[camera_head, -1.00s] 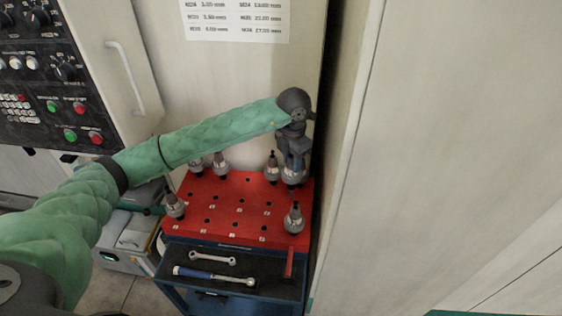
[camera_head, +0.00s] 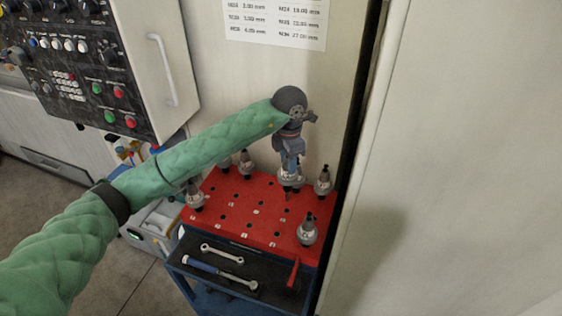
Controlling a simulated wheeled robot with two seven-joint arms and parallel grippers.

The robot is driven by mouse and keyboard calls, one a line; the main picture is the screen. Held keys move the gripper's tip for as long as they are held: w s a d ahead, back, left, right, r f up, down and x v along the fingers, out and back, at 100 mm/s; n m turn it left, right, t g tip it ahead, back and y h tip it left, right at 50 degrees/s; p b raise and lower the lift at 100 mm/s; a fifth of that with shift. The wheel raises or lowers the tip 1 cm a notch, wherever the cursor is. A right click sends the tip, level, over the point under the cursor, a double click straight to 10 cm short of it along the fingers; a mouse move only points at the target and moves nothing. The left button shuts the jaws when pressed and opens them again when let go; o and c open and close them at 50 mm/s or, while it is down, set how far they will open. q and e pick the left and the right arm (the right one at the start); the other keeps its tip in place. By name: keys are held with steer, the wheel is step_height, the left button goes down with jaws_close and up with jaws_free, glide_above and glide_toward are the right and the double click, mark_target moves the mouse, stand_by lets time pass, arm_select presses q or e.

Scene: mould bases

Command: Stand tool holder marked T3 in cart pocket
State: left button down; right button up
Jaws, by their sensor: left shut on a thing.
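My left gripper (camera_head: 291,164) points down over the back right part of the red cart top (camera_head: 244,205). It is shut on a grey tool holder (camera_head: 291,181), which is upright; its lower tip is close to the red surface, and I cannot tell whether it is in a pocket. Other tool holders stand at the right back (camera_head: 323,181), right front (camera_head: 307,232), left front (camera_head: 195,196) and left back (camera_head: 245,164). Several empty pockets show as dark holes with small pale labels. The markings, including T3, are too small to read. My right gripper is not in view.
Below the red top, a dark tray (camera_head: 217,268) holds a wrench (camera_head: 221,254), a blue-handled tool (camera_head: 222,276) and a red item (camera_head: 293,274). A pale panel (camera_head: 470,160) rises close at the right. A machine control panel (camera_head: 95,60) stands at the left.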

arm_select(q)
steer(key=shift+f, duration=1)
step_height(320, 180, down, 2)
steer(key=shift+f+b, duration=0.1)
steer(key=shift+b, duration=0.3)
steer(key=shift+f+b, duration=0.4)
steer(key=shift+b, duration=0.1)
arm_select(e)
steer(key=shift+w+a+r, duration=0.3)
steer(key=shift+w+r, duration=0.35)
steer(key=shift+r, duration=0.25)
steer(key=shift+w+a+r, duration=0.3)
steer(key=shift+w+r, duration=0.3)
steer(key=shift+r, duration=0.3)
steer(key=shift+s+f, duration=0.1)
arm_select(q)
steer(key=shift+b, duration=0.55)
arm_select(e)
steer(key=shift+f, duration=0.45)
arm_select(q)
steer(key=shift+f+b, duration=0.1)
steer(key=shift+b, duration=0.3)
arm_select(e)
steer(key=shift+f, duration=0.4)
